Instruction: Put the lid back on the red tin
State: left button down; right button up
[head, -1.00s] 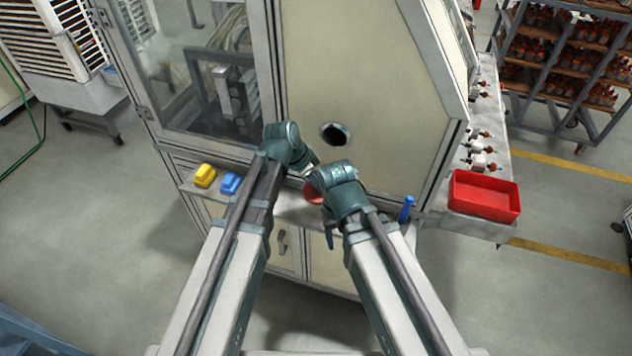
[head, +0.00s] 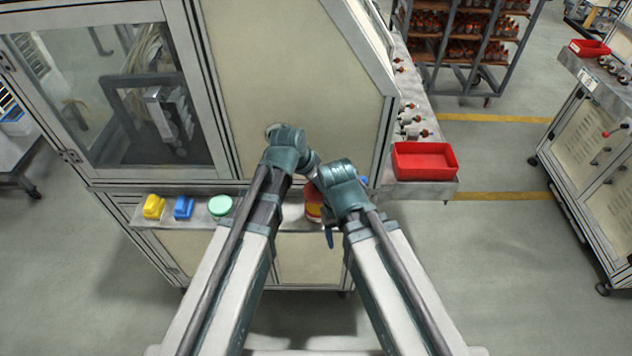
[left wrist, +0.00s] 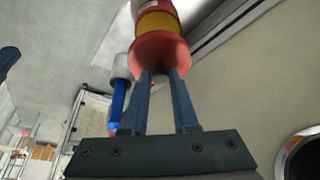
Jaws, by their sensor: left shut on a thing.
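The red tin (head: 312,207), with a yellow band, stands on the machine's front ledge, partly hidden behind my right arm. The tin's banded side also shows at the top of the left wrist view (left wrist: 158,20). My left gripper (left wrist: 160,74) is shut on the red round lid (left wrist: 160,51), which lies right in front of the tin in that view. I cannot tell whether lid and tin touch. In the head view my left gripper (head: 313,168) is mostly hidden between the two wrists. My right wrist is beside it; its fingers are not clear.
A yellow block (head: 153,206), a blue block (head: 184,207) and a green round tin (head: 220,206) sit on the ledge (head: 290,221) left of the red tin. A blue object with a grey end (left wrist: 119,92) is near the lid. A red bin (head: 425,161) stands at right.

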aim_at(313, 193)
pick_arm(q)
jog(key=shift+f, duration=0.1)
notch_tip(313, 193, down, 6)
jog(key=b, duration=0.6)
jog(key=shift+f, duration=0.15)
jog(key=shift+f+b, duration=0.1)
jog(key=shift+b, duration=0.3)
dwell(1.5)
jog(key=shift+c, duration=0.6)
grip_release()
jog(key=shift+r+p, duration=3.55)
